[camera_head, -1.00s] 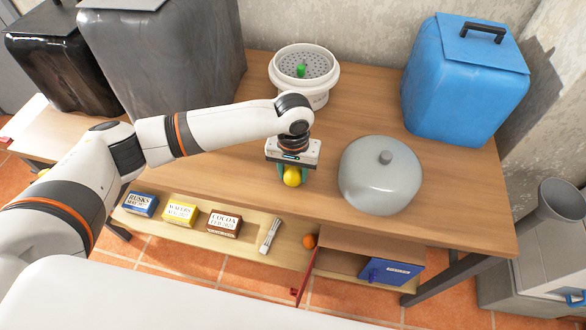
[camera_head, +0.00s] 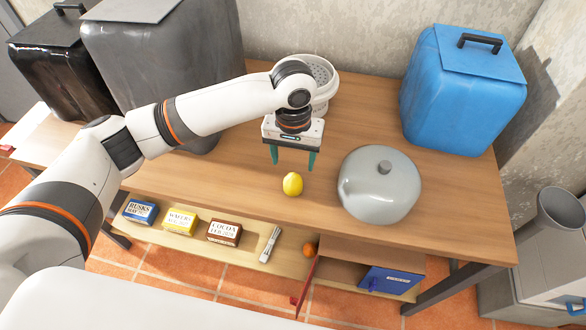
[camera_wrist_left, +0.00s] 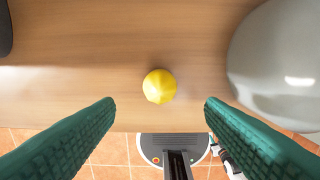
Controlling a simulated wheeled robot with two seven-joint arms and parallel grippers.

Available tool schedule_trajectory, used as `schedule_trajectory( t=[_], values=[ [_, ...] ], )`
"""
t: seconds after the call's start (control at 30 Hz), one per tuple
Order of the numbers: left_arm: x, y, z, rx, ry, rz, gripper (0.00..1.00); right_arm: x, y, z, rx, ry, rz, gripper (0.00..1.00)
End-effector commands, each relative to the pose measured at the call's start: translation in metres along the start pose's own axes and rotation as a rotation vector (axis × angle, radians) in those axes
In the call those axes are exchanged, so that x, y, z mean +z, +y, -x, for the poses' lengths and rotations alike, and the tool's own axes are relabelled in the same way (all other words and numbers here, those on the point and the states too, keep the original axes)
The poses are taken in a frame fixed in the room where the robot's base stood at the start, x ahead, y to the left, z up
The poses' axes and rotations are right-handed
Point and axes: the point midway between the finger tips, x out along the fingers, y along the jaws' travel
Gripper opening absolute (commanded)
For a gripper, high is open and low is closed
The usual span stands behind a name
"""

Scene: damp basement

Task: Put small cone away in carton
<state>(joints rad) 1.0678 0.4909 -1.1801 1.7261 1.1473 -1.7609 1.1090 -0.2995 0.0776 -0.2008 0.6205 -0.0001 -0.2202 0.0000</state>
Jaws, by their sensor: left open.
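A small yellow rounded thing (camera_head: 292,184) stands on the wooden table near its front edge. In the wrist view the yellow thing (camera_wrist_left: 159,86) looks faceted; I cannot tell if it is the small cone. My left gripper (camera_head: 293,160) is open and empty, above and just behind it. Its green fingers (camera_wrist_left: 160,108) are apart, with the yellow thing beyond and between them in the picture. No thing is clearly recognisable as the carton. My right gripper is not in view.
A grey lidded dome (camera_head: 380,190) stands right of the yellow thing. A white colander (camera_head: 325,85) is partly behind my arm. A blue bin (camera_head: 460,100) stands at the back right. Below are labelled boxes (camera_head: 180,221), an orange ball (camera_head: 309,249) and an open red door (camera_head: 305,288).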

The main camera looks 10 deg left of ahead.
Motion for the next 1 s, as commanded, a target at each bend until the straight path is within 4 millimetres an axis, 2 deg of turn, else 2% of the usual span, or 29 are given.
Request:
schedule_trajectory(
  t=[0.1,0.3,0.83,1.0],
  values=[
    [0.001,0.000,0.018,0.000,-0.002,0.000,0.64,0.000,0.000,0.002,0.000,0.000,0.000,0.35],
    [0.000,0.000,0.030,0.000,0.000,-0.001,0.64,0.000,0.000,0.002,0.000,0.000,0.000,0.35],
    [-0.001,-0.001,0.029,-0.002,0.001,-0.004,0.64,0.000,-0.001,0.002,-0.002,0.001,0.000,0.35],
    [-0.015,-0.015,0.012,-0.051,-0.005,-0.072,0.64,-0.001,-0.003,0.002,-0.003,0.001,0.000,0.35]
  ],
)
